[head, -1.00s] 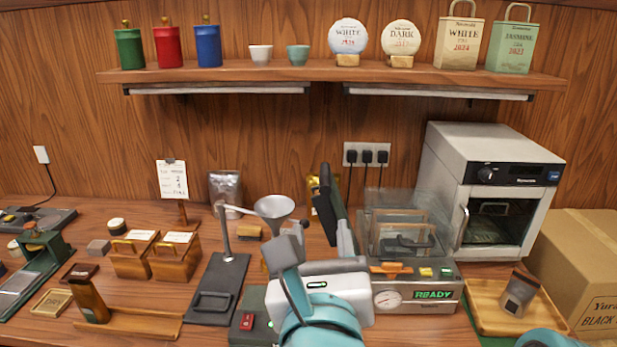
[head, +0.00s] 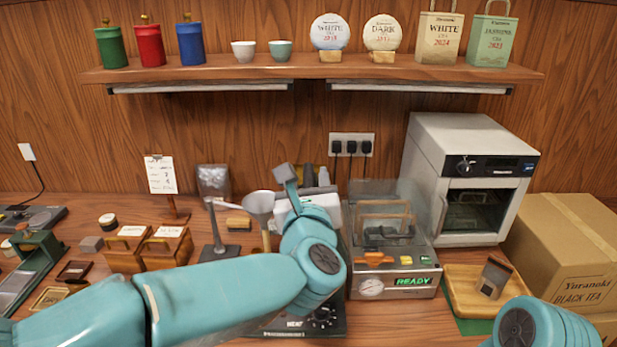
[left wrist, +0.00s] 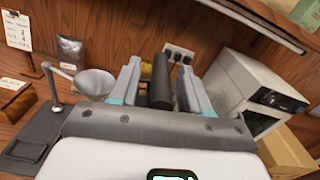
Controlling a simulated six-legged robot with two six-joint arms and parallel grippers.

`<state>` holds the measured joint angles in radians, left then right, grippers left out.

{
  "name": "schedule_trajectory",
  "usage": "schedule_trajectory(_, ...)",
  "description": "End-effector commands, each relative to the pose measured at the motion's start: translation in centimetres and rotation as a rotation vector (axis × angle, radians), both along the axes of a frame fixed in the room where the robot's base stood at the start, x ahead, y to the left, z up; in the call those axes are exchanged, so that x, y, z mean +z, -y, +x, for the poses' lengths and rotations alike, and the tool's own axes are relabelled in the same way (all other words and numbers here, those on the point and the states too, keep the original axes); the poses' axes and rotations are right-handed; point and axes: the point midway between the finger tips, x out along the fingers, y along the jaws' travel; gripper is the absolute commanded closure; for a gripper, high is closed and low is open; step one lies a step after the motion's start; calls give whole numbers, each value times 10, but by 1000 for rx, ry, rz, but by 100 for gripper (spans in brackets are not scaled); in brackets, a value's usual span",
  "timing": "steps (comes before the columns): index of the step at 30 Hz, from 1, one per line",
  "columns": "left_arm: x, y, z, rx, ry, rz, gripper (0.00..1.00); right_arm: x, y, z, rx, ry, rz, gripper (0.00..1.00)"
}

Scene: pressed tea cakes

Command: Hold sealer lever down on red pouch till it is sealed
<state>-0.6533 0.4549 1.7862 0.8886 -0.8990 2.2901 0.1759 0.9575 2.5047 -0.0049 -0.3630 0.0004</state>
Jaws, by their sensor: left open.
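The sealer (head: 322,318) stands at the front centre, its base largely hidden behind my left arm; part of a HEAT label and a dark knob show. Its black lever (left wrist: 160,88) stands up between the fingers of my left gripper (left wrist: 160,72) in the left wrist view. The fingers are open, one on each side of it; I cannot tell whether either touches. In the head view my left gripper (head: 305,178) is raised above the sealer. I cannot make out a red pouch in either view. My right gripper is out of view.
A grey machine (head: 395,285) reading READY stands just right of the sealer. A funnel (head: 260,203) stands close on the left. A white oven (head: 470,180), a wooden tray (head: 470,305) and a cardboard box (head: 565,250) are farther right.

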Motion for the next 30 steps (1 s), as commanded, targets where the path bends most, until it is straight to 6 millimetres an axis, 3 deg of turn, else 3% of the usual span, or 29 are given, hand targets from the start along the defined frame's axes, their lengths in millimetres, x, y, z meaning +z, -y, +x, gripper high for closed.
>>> schedule_trajectory(5, 0, 0, 0, 0, 0, 0, 54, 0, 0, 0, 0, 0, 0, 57)
schedule_trajectory(9, 0, 0, 0, 0, 0, 0, 99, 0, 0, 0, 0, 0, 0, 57)
schedule_trajectory(16, -2, -1, 0, 1, 1, -4, 100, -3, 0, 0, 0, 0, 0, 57)
schedule_trajectory(20, -7, -7, 0, 3, 2, -27, 100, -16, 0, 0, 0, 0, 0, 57)
schedule_trajectory(26, -21, -27, -1, 4, 4, -119, 100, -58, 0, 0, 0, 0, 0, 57)
schedule_trajectory(30, -36, -50, -1, 6, 5, -221, 100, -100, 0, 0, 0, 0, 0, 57)
